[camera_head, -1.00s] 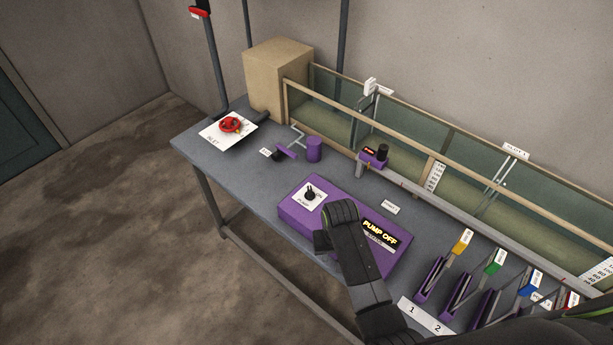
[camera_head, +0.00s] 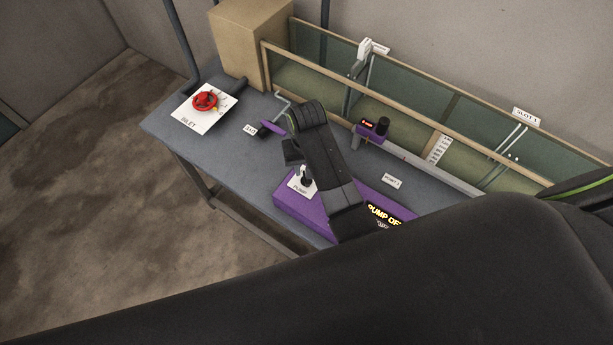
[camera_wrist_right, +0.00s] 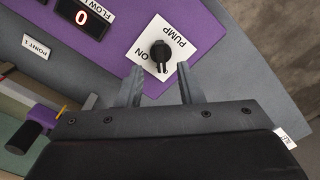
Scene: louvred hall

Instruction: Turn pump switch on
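The pump switch is a black rotary knob (camera_head: 306,175) on a white plate marked PUMP, on top of the purple pump box (camera_head: 290,208). In the right wrist view the knob (camera_wrist_right: 159,53) stands just beyond my right gripper (camera_wrist_right: 160,68); its fingers are apart, one on each side, with nothing visibly held. An ON mark (camera_wrist_right: 142,54) is beside the knob. The yellow display (camera_head: 383,217) is partly covered by my right arm, and its visible letters read PUMP OF. In the head view my right gripper's body is above the box. My left gripper is not in view.
A red valve wheel (camera_head: 205,101) sits on a white INLET plate (camera_head: 188,116) at the table's left end. My arm covers the table's right part.

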